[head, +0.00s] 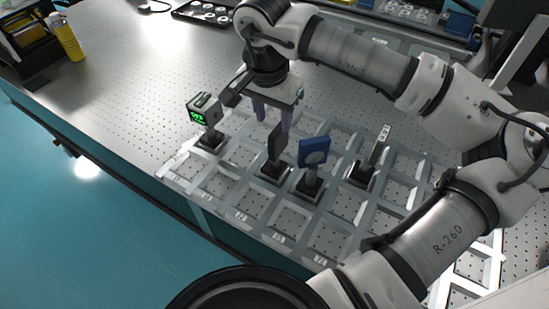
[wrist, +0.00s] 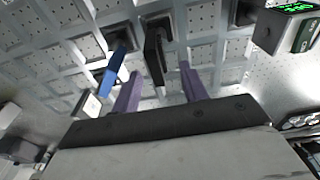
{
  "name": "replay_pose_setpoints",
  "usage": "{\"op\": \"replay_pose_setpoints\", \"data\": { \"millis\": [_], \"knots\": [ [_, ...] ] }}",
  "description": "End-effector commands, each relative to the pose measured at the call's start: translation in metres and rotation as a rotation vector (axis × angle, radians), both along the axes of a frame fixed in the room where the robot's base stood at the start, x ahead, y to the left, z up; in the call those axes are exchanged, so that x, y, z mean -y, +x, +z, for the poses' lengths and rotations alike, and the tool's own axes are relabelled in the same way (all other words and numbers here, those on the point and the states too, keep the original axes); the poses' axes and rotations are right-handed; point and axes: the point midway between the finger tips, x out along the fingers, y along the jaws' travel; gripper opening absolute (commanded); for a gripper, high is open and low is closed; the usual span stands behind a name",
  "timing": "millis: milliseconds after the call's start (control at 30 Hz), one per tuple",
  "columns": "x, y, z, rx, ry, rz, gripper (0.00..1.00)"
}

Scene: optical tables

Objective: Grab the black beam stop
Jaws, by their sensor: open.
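The black beam stop (head: 274,146) is a flat dark upright plate on a dark square base, standing in a cell of the light grid frame on the table. My gripper (head: 271,118) points down just above and behind it, with its two purple fingers apart. In the wrist view the beam stop (wrist: 155,58) shows between the two open fingers (wrist: 160,88), closer to the left one. I cannot tell if either finger touches it.
A blue square mount (head: 313,152) stands close on the right. A device with a green display (head: 201,112) stands on the left. A pale upright plate (head: 380,143) stands further right. The grid frame (head: 237,217) has empty cells in front. A yellow bottle (head: 68,40) is at the far left.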

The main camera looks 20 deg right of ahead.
Motion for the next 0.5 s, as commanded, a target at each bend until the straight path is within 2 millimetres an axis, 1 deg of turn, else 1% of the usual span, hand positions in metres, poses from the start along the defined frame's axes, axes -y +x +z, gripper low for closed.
{"op": "replay_pose_setpoints", "data": {
  "millis": [100,367,500],
  "knots": [
    [0.002,0.001,-0.017,-0.001,0.002,0.0,0.44],
    [0.006,0.002,-0.035,-0.001,0.003,-0.001,0.44],
    [0.012,0.001,-0.055,-0.001,0.006,0.0,0.44]
  ]
}}
